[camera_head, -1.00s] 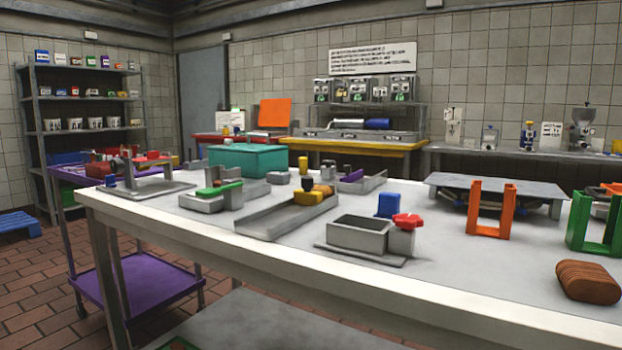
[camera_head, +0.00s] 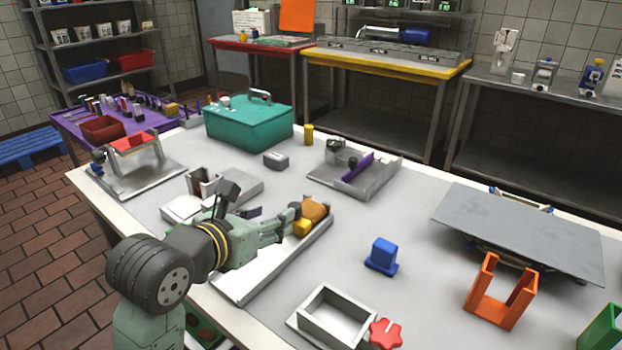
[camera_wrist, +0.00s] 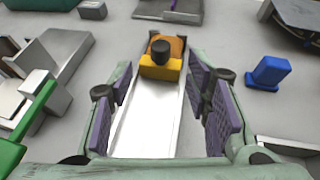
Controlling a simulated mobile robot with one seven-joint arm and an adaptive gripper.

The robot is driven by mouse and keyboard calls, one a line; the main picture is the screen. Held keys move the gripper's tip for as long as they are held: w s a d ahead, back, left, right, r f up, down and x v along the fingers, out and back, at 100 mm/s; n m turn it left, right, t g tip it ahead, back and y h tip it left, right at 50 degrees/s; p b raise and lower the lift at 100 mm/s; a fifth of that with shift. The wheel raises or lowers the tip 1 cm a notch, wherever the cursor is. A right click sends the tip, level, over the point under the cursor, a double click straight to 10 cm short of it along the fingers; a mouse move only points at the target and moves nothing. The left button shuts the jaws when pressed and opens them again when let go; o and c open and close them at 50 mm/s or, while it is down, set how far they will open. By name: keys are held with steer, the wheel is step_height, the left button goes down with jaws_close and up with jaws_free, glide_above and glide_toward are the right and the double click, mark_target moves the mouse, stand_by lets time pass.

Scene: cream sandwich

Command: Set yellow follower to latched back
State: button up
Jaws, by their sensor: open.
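The yellow follower (camera_head: 302,228) is a yellow block at the far end of a long metal channel tray (camera_head: 262,277), in front of an orange-brown piece (camera_head: 315,209). In the wrist view the follower (camera_wrist: 160,67) carries a black knob (camera_wrist: 160,48) on top. My gripper (camera_head: 277,229) reaches over the tray from the left, its tips just short of the follower. In the wrist view the purple-padded fingers of my gripper (camera_wrist: 160,88) are spread on both sides of the tray with nothing between them. My arm hides part of the tray in the head view.
A blue block (camera_head: 381,255) and an open metal box (camera_head: 338,312) with a red knob (camera_head: 386,333) stand right of the tray. A metal fixture (camera_head: 232,188) is close on the left, with a green bar (camera_wrist: 30,125) in the wrist view. A teal box (camera_head: 250,125) stands behind.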

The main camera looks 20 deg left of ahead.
mark_target(293, 207)
steer(key=p+x, duration=0.3)
steer(key=x, duration=0.7)
steer(key=shift+w+f, duration=0.1)
steer(key=shift+w, duration=0.05)
steer(key=shift+c, duration=0.5)
jaws_close()
